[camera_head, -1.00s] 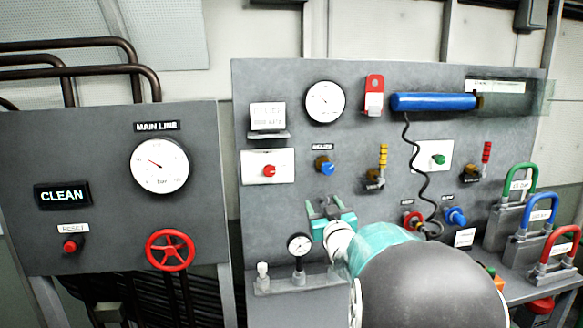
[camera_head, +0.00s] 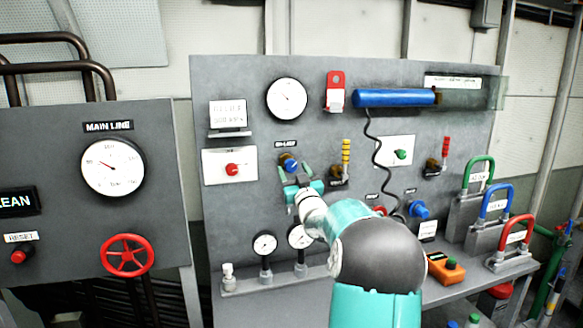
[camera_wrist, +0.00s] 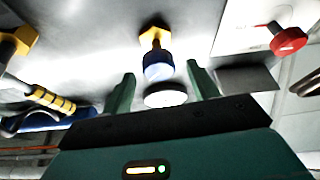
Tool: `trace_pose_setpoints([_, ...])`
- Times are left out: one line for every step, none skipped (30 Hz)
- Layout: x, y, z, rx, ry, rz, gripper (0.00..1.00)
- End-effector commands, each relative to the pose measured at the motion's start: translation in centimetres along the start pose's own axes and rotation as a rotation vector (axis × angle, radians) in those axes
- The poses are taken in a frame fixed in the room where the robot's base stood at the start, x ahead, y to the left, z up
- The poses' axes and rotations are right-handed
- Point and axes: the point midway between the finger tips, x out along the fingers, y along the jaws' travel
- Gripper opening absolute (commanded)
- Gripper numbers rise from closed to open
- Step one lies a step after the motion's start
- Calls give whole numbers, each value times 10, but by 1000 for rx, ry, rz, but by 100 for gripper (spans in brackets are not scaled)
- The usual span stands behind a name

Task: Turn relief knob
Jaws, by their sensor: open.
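The relief knob is a blue knob (camera_head: 290,167) on a brass fitting, under a small label on the grey panel (camera_head: 225,75). In the wrist view the blue knob (camera_wrist: 158,66) hangs from its brass hex fitting (camera_wrist: 154,36) at the top middle. My gripper (camera_head: 292,180) is at the panel just below the knob. In the wrist view its two green fingers (camera_wrist: 160,95) are apart, with the knob between and a little beyond their tips. A pale round disc (camera_wrist: 165,95) shows between the fingers. I cannot tell whether a finger touches the knob.
A red knob (camera_head: 232,169) on a white plate is left of the blue knob. A yellow-banded handle (camera_head: 345,155) stands close on the right. Two small gauges (camera_head: 264,244) are below. A blue cylinder (camera_head: 395,98) with a coiled black cable is above right.

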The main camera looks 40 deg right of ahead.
Motion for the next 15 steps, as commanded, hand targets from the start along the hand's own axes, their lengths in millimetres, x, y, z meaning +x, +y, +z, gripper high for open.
trace_pose_setpoints([8, 0, 1, 1, 2, -1, 59])
trace_pose_setpoints([12, 0, 1, 2, 0, -1, 59])
trace_pose_setpoints([17, 0, 1, 1, 1, -1, 59])
trace_pose_setpoints([20, 0, 1, 1, 1, -2, 59])
trace_pose_setpoints([22, 0, 1, 1, 1, -2, 59])
trace_pose_setpoints([24, 0, 1, 1, 0, -1, 59])
trace_pose_setpoints([26, 1, 2, 1, -1, -1, 59])
trace_pose_setpoints([27, 1, 1, 1, -1, -2, 59])
trace_pose_setpoints([28, 1, 1, 1, 0, -1, 59])
trace_pose_setpoints([28, 1, 1, 1, 0, -1, 59])
trace_pose_setpoints([28, 1, 1, 1, 0, -1, 59])
trace_pose_setpoints([28, 1, 1, 0, 0, -1, 59])
trace_pose_setpoints([28, 1, 1, 0, 0, -1, 59])
trace_pose_setpoints([28, 1, 1, 0, 0, -1, 59])
trace_pose_setpoints([28, 1, 1, 0, 0, -1, 59])
